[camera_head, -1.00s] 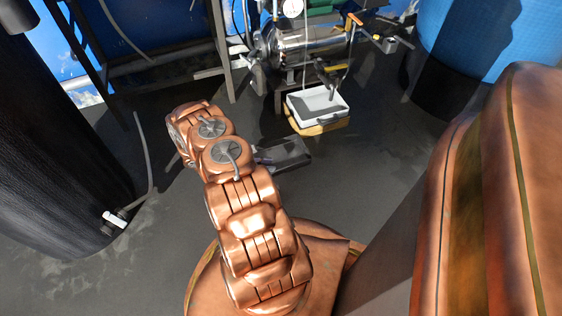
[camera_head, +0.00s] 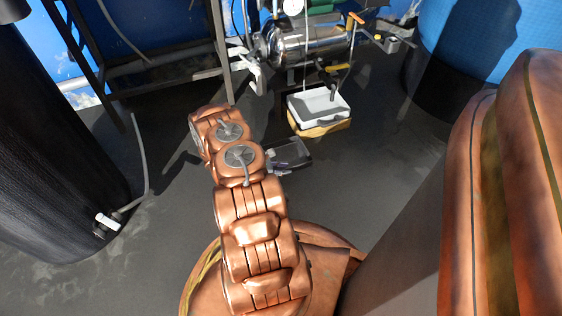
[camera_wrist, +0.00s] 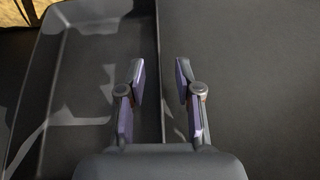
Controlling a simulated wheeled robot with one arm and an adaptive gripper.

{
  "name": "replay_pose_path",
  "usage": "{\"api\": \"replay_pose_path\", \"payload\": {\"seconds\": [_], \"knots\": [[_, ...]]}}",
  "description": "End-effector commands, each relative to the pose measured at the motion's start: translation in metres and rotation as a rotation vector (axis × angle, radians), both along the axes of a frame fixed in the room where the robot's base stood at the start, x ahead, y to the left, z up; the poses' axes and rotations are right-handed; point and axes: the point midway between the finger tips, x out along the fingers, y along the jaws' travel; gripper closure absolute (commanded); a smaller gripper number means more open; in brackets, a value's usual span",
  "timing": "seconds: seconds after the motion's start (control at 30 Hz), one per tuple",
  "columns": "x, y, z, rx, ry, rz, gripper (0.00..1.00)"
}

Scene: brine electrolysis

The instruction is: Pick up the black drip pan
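The black drip pan (camera_head: 295,152) is a shallow dark tray on the dark floor, right of my arm in the head view. In the wrist view the pan (camera_wrist: 85,85) fills the left side, with light reflections or streaks across its inside. Its right wall runs up the picture between my fingers. My gripper (camera_wrist: 160,75) is open, with its left finger over the pan's inside and its right finger outside the wall. A gap shows on both sides of the wall. Finger height against the rim is hard to judge. In the head view my arm partly hides the pan's left end.
A white tray (camera_head: 304,111) sits on a wooden-coloured base (camera_head: 322,128) behind the pan, below a metal cylinder (camera_head: 310,45) with a gauge. A black tank (camera_head: 50,150) and a hose (camera_head: 140,150) stand left, a blue tank (camera_head: 470,40) back right. Floor right of the pan is clear.

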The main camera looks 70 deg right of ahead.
Motion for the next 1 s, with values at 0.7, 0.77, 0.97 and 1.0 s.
{"api": "replay_pose_path", "payload": {"seconds": [0.7,0.77,0.97,1.0], "knots": [[0.0002,0.0003,0.0009,-0.001,0.001,0.000,1.00],[0.0003,0.0003,0.0008,-0.001,0.001,0.000,1.00],[0.0003,0.0002,0.0010,-0.001,0.001,0.000,1.00],[0.0002,0.0002,0.0013,-0.001,0.001,0.000,1.00]]}}
